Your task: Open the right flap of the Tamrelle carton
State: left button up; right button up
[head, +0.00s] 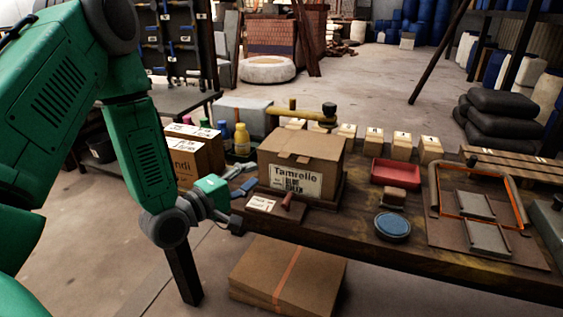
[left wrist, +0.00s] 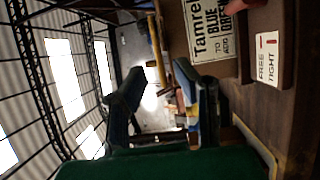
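The Tamrelle carton (head: 330,170) is a brown cardboard box on the workbench, with a printed white label (head: 290,181) on its front. Its top flaps (head: 308,143) look flat and closed. Part of the label also shows sideways in the left wrist view (left wrist: 208,28), but the carton's top is not clear there. My left gripper (head: 244,203) is just left of the carton's lower front, apart from it. Its two dark fingers are spread with nothing between them, as the left wrist view (left wrist: 158,88) also shows. My right gripper is out of view.
A white FREE/TIGHT card (head: 260,203) and a red-handled tool (head: 288,205) lie before the carton. Bottles (head: 241,140) and another carton (head: 188,160) stand left. A red tray (head: 390,173) and blue round lid (head: 393,226) lie right. A brass-coloured bar (head: 300,115) is behind.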

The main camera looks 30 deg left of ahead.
aim_at(279, 156)
pick_arm(q)
jog(key=w, duration=0.3)
jog(key=w+b, duration=0.1)
jog(key=w, duration=0.7)
jog(key=shift+d+f, duration=0.25)
jog(key=shift+f, duration=0.05)
jog(key=shift+d+r, duration=0.2)
jog(key=shift+d, duration=0.35)
jog(key=shift+a, duration=0.25)
grip_shut()
jog(key=shift+a+f, duration=0.1)
jog(key=shift+a, duration=0.2)
